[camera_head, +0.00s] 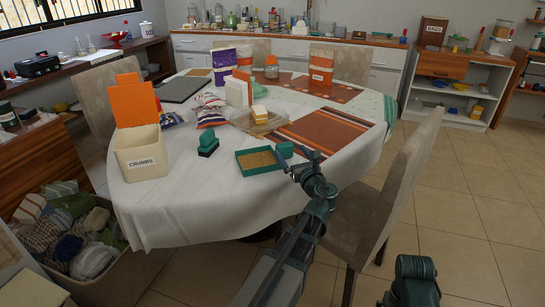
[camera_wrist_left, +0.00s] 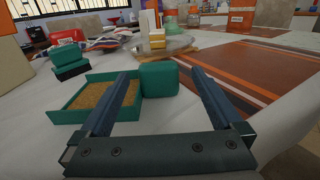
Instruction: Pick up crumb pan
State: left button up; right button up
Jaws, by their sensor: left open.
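The crumb pan is a shallow green tray (camera_head: 258,160) holding brown crumbs, with a chunky green handle (camera_head: 285,150) on its right side. It lies flat on the white-clothed table near the front edge. In the left wrist view the tray (camera_wrist_left: 72,114) is at the left and its handle (camera_wrist_left: 159,84) is in the middle. My left gripper (camera_head: 301,160) is open, close to the handle on its near right side. In the wrist view its fingers point toward the handle, which shows between their tips. They do not grip it. My right gripper is not in view.
A green and black brush (camera_head: 208,144) stands behind the pan to its left. A cream bin labelled CRUMBS (camera_head: 142,165) with an orange lid is farther left. A striped brown placemat (camera_head: 325,132) lies to the right. A chair (camera_head: 400,180) stands at the table's right.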

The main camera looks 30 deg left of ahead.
aim_at(286, 147)
pick_arm(q)
jog(key=shift+x, duration=3.05)
jog(key=shift+s+f, duration=0.15)
jog(key=c, duration=1.3)
